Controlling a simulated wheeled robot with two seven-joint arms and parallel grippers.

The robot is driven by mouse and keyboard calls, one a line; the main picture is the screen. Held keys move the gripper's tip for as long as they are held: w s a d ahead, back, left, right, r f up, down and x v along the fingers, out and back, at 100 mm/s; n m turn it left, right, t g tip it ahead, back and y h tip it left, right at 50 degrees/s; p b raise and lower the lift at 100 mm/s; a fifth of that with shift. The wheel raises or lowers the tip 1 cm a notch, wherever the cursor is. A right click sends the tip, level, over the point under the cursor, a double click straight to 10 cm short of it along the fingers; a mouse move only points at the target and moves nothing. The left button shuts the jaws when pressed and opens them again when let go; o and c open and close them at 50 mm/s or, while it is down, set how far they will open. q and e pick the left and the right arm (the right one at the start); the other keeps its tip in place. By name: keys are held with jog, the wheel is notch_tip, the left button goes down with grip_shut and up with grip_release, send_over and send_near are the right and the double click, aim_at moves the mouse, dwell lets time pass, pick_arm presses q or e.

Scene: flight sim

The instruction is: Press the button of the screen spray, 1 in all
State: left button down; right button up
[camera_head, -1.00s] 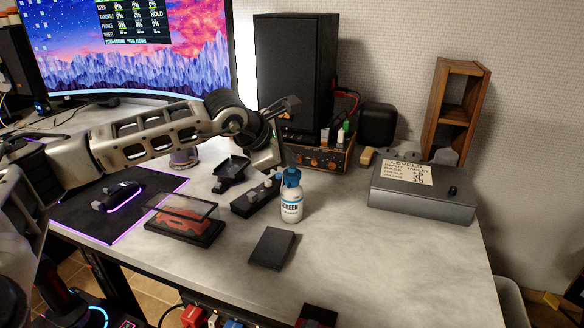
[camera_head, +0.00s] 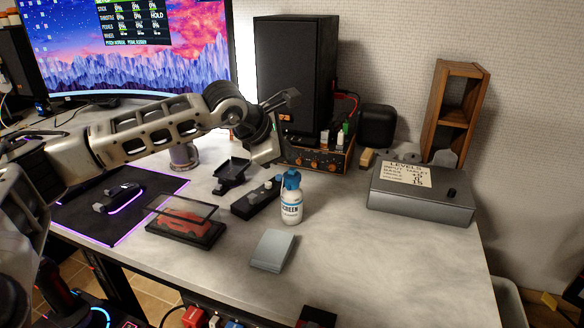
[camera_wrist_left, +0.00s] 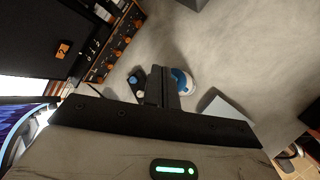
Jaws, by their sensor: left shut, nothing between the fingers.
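The screen spray (camera_head: 291,208) is a white bottle with a blue top, labelled "SCREEN", upright on the desk in the head view. Its blue and white top also shows in the left wrist view (camera_wrist_left: 184,80), just right of my fingers and partly hidden by them. My left gripper (camera_head: 277,165) is just left of and behind the blue top in the head view. In the left wrist view its dark fingers (camera_wrist_left: 161,72) are shut together with nothing between them. I cannot tell whether they touch the bottle. My right gripper is not in view.
A small black control box (camera_head: 255,199) stands close left of the bottle. A pale flat slab (camera_head: 272,250) lies in front. A model car case (camera_head: 185,226) is at left, an orange-faced unit (camera_head: 318,157) and a speaker (camera_head: 293,70) behind. The desk right of the bottle is clear.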

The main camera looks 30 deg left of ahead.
pick_arm(q)
notch_tip(320, 180, up, 4)
jog(key=shift+r+p, duration=0.25)
jog(key=shift+p, duration=0.9)
jog(key=shift+f, duration=0.1)
